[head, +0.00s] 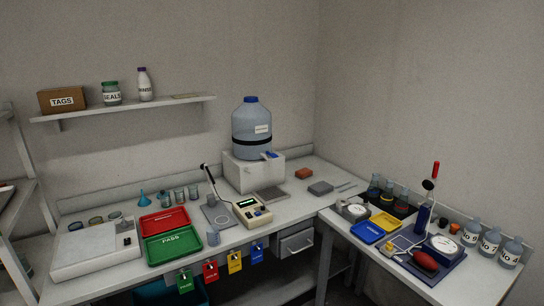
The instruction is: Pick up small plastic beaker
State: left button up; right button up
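Several clear beakers stand in a row behind the red tray, with one at the row's right end (193,192). I cannot tell from their look which of these vessels is the small plastic beaker. Neither of my grippers is in view.
A large bottle (252,130) stands behind. Coloured tags hang along the front edge.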

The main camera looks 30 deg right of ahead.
aim_at(212, 231)
jog(key=i+l, duration=0.15)
jog(key=i, duration=0.25)
jog(key=i+l, duration=0.2)
jog(key=i, duration=0.2)
jog(key=i+l, duration=0.15)
jog(key=i, duration=0.3)
jog(key=k+z, duration=0.05)
